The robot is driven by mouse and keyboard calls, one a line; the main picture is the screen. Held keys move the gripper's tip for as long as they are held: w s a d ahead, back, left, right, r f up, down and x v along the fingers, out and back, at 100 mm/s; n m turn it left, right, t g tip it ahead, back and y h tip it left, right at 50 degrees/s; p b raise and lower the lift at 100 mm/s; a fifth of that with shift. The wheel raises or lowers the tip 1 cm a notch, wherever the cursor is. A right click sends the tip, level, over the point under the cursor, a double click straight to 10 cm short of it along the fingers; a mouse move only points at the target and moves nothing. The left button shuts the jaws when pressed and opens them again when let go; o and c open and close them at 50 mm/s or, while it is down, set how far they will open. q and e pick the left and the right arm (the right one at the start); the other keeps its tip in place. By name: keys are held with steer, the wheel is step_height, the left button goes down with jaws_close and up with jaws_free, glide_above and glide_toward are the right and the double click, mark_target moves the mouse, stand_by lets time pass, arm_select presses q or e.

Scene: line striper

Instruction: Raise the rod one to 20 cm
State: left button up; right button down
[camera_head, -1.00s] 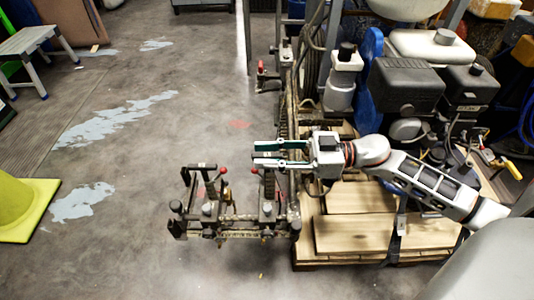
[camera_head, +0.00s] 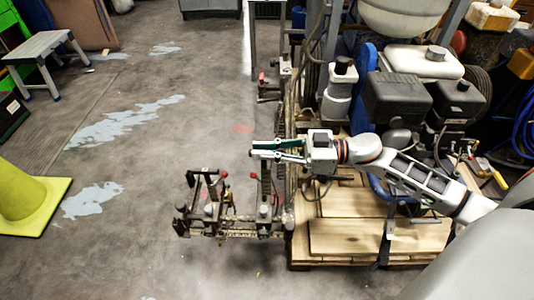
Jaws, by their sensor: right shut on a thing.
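The line striper's metal frame (camera_head: 235,233) with clamps and thin upright rods stands low on the floor at the centre. A dark upright rod (camera_head: 265,183) rises from it directly below my right gripper. My right gripper (camera_head: 256,150) comes in from the right with its green-lined fingers pointing left. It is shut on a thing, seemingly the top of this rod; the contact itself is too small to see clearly. Levers with red knobs (camera_head: 225,175) stand just left of the rod. My left gripper is not in view.
The striper's engine (camera_head: 397,97) and white tank (camera_head: 417,62) stand right of my gripper, above a wooden pallet (camera_head: 375,238). A yellow-green cone (camera_head: 25,200) and a grey step stool (camera_head: 38,50) are at the left. The floor between is open.

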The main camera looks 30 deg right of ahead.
steer(key=c, duration=2.1)
jaws_free()
steer(key=shift+w+r, duration=0.1)
steer(key=shift+r, duration=0.35)
steer(key=shift+c, duration=0.2)
steer(key=shift+o, duration=0.3)
steer(key=shift+f, duration=0.2)
steer(key=shift+f, duration=0.1)
steer(key=shift+d+f, duration=0.1)
steer(key=shift+d, duration=0.05)
steer(key=v, duration=1.1)
steer(key=shift+s+d, duration=0.25)
steer(key=shift+s, duration=0.1)
